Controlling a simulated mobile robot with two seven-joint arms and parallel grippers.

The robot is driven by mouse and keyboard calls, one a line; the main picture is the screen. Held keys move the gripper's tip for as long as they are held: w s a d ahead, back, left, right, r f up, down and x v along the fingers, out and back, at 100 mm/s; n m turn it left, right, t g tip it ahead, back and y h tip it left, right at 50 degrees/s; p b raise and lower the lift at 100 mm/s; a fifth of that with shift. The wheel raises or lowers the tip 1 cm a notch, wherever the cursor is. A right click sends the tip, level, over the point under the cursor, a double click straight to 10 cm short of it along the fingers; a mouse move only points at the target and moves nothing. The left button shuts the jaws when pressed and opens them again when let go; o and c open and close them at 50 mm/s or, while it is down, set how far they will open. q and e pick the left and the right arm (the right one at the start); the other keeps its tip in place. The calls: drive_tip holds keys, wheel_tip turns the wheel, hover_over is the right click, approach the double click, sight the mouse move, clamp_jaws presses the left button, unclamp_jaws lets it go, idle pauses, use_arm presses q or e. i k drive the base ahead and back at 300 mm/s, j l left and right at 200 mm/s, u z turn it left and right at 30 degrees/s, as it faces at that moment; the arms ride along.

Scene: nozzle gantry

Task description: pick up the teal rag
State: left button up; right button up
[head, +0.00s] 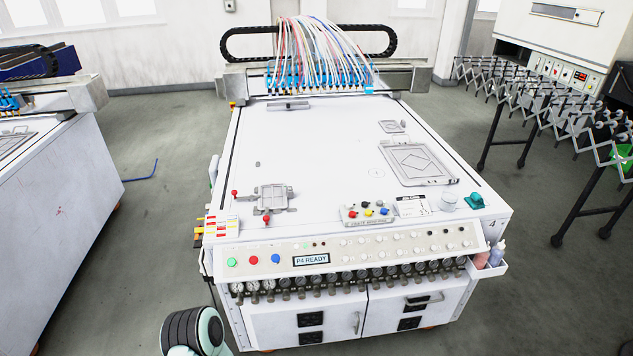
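A small crumpled teal rag (474,201) lies on the white tabletop (330,160) of the machine, near its front right corner. It is to the right of a small clear round container (449,201) and appears just apart from it. Neither of my grippers shows in the head view. Only a dark ribbed, pale-edged part, apparently of my own arm, shows at the bottom left, well away from the rag.
A parts tray (369,213) with coloured knobs and a white labelled card (412,206) stand left of the rag. A side bin (488,265) with bottles hangs at the right corner. A metal frame (418,163) lies behind. The tabletop's middle is clear.

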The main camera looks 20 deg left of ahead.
sight(476, 200)
drive_tip(key=i+l+u, duration=0.1)
drive_tip(key=u, duration=0.3)
drive_tip(key=l+u, duration=0.25)
drive_tip(key=u, duration=0.15)
drive_tip(key=l+u, duration=0.2)
drive_tip(key=u, duration=0.2)
drive_tip(key=l+u, duration=0.45)
drive_tip(key=l, duration=0.95)
drive_tip(key=k+l+u, duration=0.1)
drive_tip(key=l, duration=0.3)
drive_tip(key=k+l+u, duration=0.1)
drive_tip(key=l, duration=0.25)
